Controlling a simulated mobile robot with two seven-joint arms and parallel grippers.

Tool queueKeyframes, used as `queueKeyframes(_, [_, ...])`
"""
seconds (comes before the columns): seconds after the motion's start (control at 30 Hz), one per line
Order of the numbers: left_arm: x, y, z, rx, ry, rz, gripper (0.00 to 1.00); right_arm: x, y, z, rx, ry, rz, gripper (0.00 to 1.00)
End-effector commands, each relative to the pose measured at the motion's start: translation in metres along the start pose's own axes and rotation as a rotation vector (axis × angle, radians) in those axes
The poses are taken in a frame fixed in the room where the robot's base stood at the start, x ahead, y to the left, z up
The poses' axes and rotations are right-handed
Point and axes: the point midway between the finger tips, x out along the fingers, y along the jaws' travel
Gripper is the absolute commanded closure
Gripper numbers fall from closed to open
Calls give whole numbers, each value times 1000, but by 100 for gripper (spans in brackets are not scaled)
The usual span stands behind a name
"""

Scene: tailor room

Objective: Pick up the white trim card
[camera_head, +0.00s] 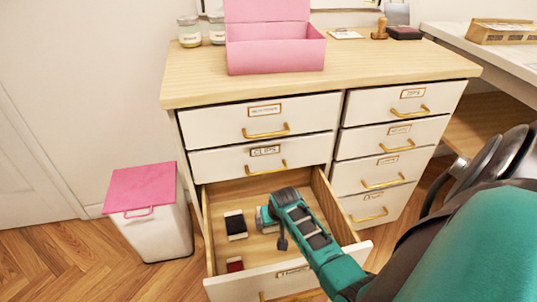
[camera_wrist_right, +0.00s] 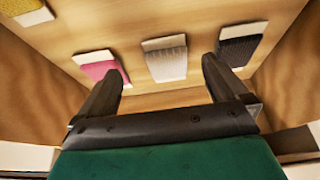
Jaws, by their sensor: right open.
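The white trim card (camera_wrist_right: 167,62) lies on the drawer floor in the right wrist view, with pale grey-white trim on a white backing. My right gripper (camera_wrist_right: 158,72) is open above it. The card shows between the two fingertips, and I see no contact. In the head view my right gripper (camera_head: 270,228) reaches down into the open drawer (camera_head: 310,235) and mostly hides the card. My left gripper is in neither view.
A pink card (camera_wrist_right: 101,66) and a dark card (camera_wrist_right: 239,47) flank the white one. A yellow card (camera_wrist_right: 22,5) lies beyond the pink one. The drawer's wooden walls are close around. A white bin (camera_head: 155,232) with a pink lid stands left of the cabinet.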

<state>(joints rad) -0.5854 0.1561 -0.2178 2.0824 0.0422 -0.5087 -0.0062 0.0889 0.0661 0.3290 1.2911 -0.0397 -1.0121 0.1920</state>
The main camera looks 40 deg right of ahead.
Motion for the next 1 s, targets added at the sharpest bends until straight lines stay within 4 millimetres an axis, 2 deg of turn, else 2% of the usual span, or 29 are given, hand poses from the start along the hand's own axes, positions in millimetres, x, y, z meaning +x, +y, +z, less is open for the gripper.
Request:
queueKeyframes(0.4, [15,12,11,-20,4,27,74,49,-7,2,-1,3,0,0])
queueKeyframes(0.73, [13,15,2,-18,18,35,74,52,-7,1,-1,2,0,0])
queueKeyframes(0.77, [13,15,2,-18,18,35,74,52,-7,1,-1,2,0,1])
queueKeyframes(1.0, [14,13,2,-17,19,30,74,52,-7,1,-1,2,0,24])
